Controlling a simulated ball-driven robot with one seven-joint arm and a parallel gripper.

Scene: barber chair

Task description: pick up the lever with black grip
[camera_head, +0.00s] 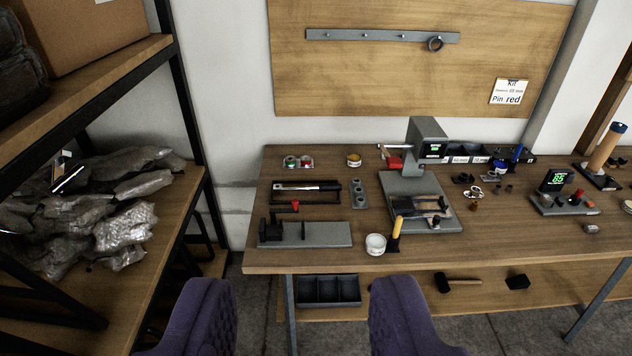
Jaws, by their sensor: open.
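The lever with black grip (302,187) appears to be the bright metal rod with a dark right end on the left part of the wooden workbench (365,255). It lies roughly level across a dark holder; whether it touches it everywhere is too small to tell. The two purple, textured fingers of my gripper (302,300) show at the bottom edge, wide apart with nothing between them. My gripper is in the foreground, apart from the lever and the bench.
A grey fixture (325,234) lies in front of the lever. A grey press (428,150) stands to its right, with a yellow-handled tool (397,228) and white tin (376,244) nearby. A shelf (100,300) with wrapped parcels stands at left. A black bin (330,291) sits below.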

